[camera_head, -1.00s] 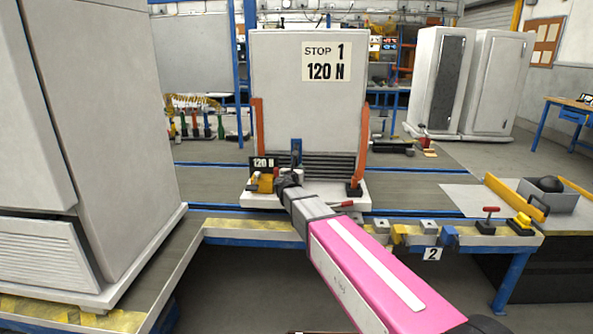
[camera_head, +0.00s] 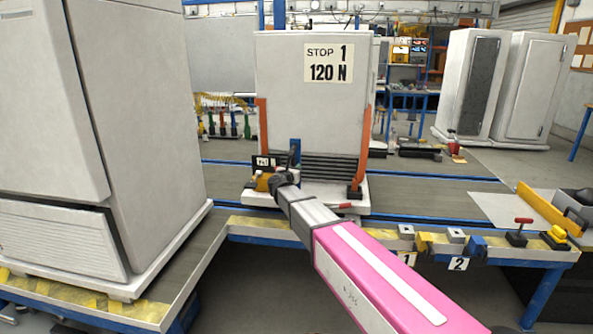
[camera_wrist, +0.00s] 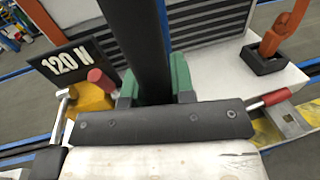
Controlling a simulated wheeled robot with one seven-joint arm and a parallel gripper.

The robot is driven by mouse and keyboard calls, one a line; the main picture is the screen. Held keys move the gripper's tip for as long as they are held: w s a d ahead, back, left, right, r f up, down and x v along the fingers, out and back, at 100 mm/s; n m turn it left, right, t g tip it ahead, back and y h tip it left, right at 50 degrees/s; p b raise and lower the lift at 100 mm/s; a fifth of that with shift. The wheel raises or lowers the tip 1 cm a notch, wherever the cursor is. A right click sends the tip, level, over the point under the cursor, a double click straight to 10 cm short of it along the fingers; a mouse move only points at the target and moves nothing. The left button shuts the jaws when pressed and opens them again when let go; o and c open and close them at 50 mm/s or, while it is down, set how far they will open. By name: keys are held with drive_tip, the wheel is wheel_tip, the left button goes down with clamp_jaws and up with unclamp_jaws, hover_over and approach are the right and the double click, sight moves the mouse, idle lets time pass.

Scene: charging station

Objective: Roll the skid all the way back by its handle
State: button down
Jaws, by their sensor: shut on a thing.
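The skid (camera_head: 330,196) is a low white base carrying a tall pale cabinet (camera_head: 300,85) marked "STOP 1 120 N". It stands on the dark track between blue rails. Its handle is an upright blue post (camera_head: 295,150) at the cabinet's front, dark in the wrist view (camera_wrist: 140,45). My gripper (camera_head: 283,182) is at the handle's lower part. In the wrist view its green-padded fingers (camera_wrist: 155,88) are shut around the post from both sides. Their contact faces are partly hidden. A "120 N" plate (camera_wrist: 73,60) and a yellow part with a red knob (camera_wrist: 92,92) sit just left.
A large grey cabinet (camera_head: 135,150) stands close on the left. The front bench edge (camera_head: 300,232) carries numbered blocks (camera_head: 457,245), a red-handled clamp (camera_head: 518,232) and a yellow piece (camera_head: 556,236). Bare track (camera_head: 430,192) lies right of the skid.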

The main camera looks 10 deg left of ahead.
drive_tip(key=c, duration=1)
unclamp_jaws()
drive_tip(key=shift+a, duration=0.35)
drive_tip(key=shift+o, duration=0.2)
drive_tip(key=v, duration=1)
drive_tip(key=shift+s, duration=0.4)
drive_tip(key=shift+d, duration=0.1)
